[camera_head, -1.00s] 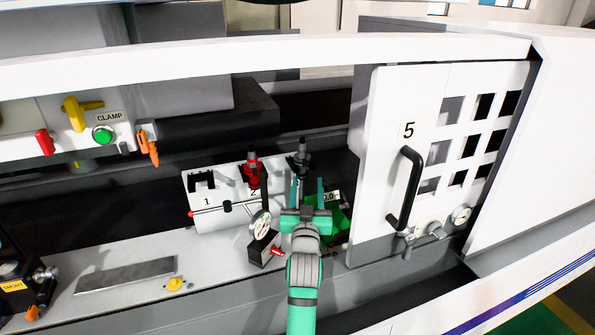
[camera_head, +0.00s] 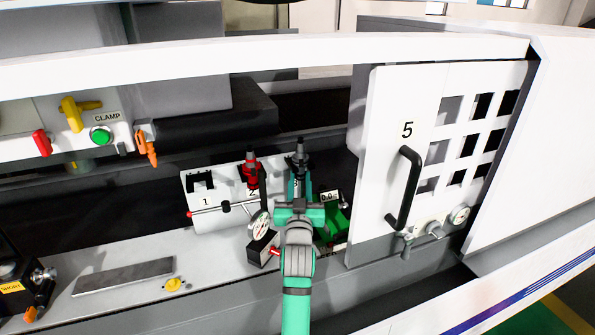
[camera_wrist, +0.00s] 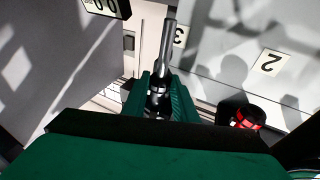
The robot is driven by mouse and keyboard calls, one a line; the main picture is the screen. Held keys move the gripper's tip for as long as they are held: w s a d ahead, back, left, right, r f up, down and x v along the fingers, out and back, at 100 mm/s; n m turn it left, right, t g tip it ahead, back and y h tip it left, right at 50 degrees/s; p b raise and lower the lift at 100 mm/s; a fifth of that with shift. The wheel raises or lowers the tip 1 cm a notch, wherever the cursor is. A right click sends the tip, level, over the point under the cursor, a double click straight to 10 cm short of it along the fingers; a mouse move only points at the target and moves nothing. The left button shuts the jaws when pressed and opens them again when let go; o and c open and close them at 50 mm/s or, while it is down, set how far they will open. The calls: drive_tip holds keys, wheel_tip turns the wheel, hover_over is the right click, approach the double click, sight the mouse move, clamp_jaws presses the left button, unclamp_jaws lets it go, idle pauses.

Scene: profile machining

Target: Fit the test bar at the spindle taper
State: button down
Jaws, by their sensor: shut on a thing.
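The test bar (camera_wrist: 166,44) is a slim silver rod in the wrist view, with a dark collar between my green fingers. My gripper (camera_wrist: 158,92) is shut on it. In the head view the bar's dark upper end (camera_head: 300,149) stands upright at the right part of the white tool rack (camera_head: 222,214), by the number 3 place. My gripper (camera_head: 298,188) is just below that end, and my arm hides the bar's lower part. I cannot tell whether the bar still rests in the rack. The spindle taper cannot be made out.
A red-collared tool (camera_head: 251,172) stands at place 2, close left of my gripper. A dial gauge (camera_head: 260,224) stands in front of it. A green block (camera_head: 337,214) is at the right, before the white door 5 (camera_head: 385,120). The clamp panel (camera_head: 105,133) is at upper left.

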drive_tip(key=shift+w+r, duration=0.1)
drive_tip(key=shift+r, duration=0.15)
drive_tip(key=shift+w+a+r, duration=0.1)
drive_tip(key=shift+r, duration=0.45)
drive_tip(key=shift+a+r, duration=0.15)
drive_tip(key=shift+r, duration=0.05)
drive_tip(key=shift+d, duration=0.35)
drive_tip(key=s+d, duration=0.2)
drive_tip(key=s, duration=0.5)
idle(0.4)
drive_tip(key=shift+d+f, duration=0.1)
